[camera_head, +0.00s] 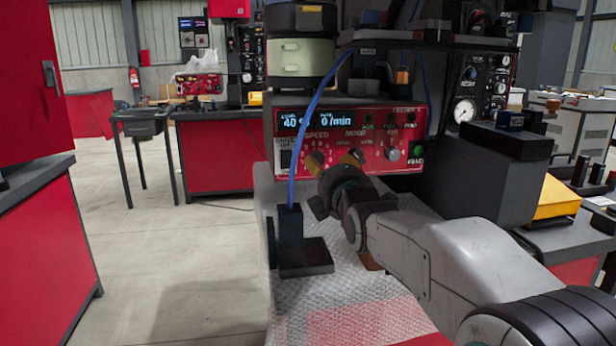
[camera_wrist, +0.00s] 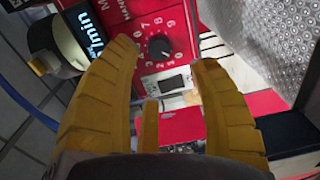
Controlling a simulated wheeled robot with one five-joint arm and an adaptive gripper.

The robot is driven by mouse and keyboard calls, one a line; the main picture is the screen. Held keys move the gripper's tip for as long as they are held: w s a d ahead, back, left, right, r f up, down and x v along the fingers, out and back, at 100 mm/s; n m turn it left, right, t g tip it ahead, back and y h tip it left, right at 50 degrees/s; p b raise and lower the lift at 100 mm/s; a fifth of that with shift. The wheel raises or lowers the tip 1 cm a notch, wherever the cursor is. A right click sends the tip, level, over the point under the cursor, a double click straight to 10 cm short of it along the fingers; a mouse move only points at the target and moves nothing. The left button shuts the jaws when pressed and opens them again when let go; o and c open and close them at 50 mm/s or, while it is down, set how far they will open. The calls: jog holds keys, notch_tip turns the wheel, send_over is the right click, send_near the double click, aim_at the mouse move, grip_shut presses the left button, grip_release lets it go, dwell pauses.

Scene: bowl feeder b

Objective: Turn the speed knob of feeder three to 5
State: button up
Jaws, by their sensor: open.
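The red feeder panel (camera_head: 285,165) has a lit display (camera_head: 312,120) reading about 40 % and 0 /min. Its feeder label at the upper right is too small to read surely. The lettering SPEED shows above the left dial, which my gripper partly covers. In the wrist view a round black knob (camera_wrist: 159,47) sits in a ring of white numerals on the red panel (camera_wrist: 180,30). Its pointer setting is unclear. My gripper (camera_head: 333,161) is open in front of the panel. In the wrist view its yellow fingers (camera_wrist: 165,57) stand apart on either side of the knob, apparently without touching it.
A blue cable (camera_head: 308,105) hangs before the panel's left part, down to a dark block (camera_head: 290,228) on a stand. A dark shelf (camera_head: 430,40) overhangs above. Floor at left is free.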

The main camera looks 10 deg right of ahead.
aim_at(319, 160)
jog(key=shift+w, duration=3.85)
grip_shut()
